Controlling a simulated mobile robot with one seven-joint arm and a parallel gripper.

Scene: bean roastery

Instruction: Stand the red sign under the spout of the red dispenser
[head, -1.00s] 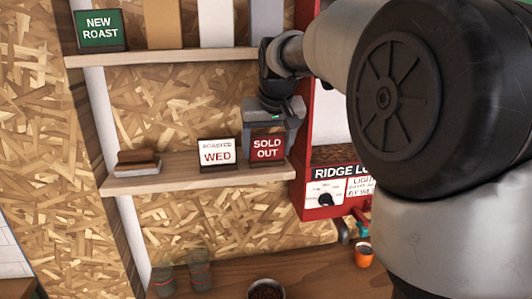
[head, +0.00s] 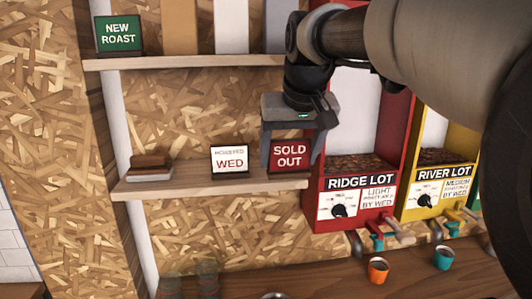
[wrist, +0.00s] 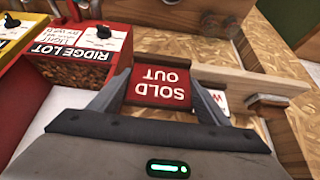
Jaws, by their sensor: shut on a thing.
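The red sign (head: 290,152), lettered SOLD OUT, is upright at the right end of the lower shelf, beside the red dispenser. My gripper (head: 291,160) comes from above with one finger on each side of the sign and is shut on it. The sign also shows between the fingers in the wrist view (wrist: 160,86). I cannot tell whether its foot touches the shelf. The red dispenser (head: 395,125), labelled RIDGE LOT, stands to the right. Its spout area, with a grey piece and a teal handle (head: 376,240), is at its lower front, above the counter.
A white WED sign (head: 229,158) stands left of the red sign on the lower shelf (head: 200,187). An orange cup (head: 378,270) and a teal cup (head: 443,257) stand on the counter (head: 330,277). A yellow dispenser (head: 401,205) is right of the red one.

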